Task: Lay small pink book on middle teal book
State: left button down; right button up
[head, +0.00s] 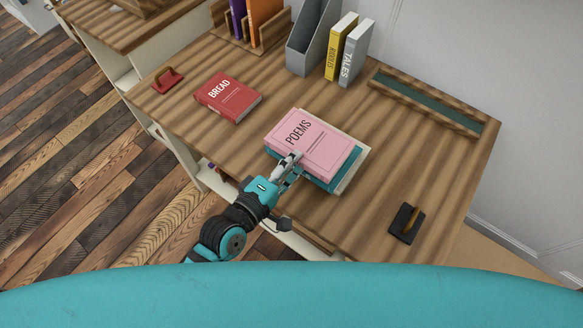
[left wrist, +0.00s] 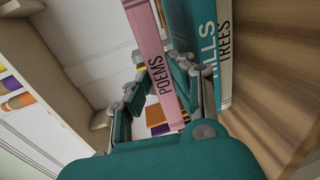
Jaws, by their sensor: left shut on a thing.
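The small pink book (head: 308,143), titled POEMS, lies flat over the middle teal book (head: 347,170), of which only the edges show. A larger cream book (head: 362,160) sticks out beneath the teal one. My left gripper (head: 286,168) is shut on the near edge of the pink book. In the left wrist view the pink book (left wrist: 158,62) stands between the fingers (left wrist: 168,98). Whether pink and teal touch is unclear. My right gripper is not in view.
A red BREAD book (head: 228,97) lies left of the stack. A red-handled item (head: 168,80) and a dark block with a handle (head: 406,223) sit near the table edges. A grey file holder (head: 312,40), upright yellow book (head: 341,45) and grey book (head: 356,52), and a slotted tray (head: 430,98) stand behind.

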pick_arm(q)
jog(key=shift+f, duration=1.65)
jog(key=c, duration=1.1)
grip_release()
jog(key=shift+f, duration=0.1)
jog(key=shift+c, duration=0.2)
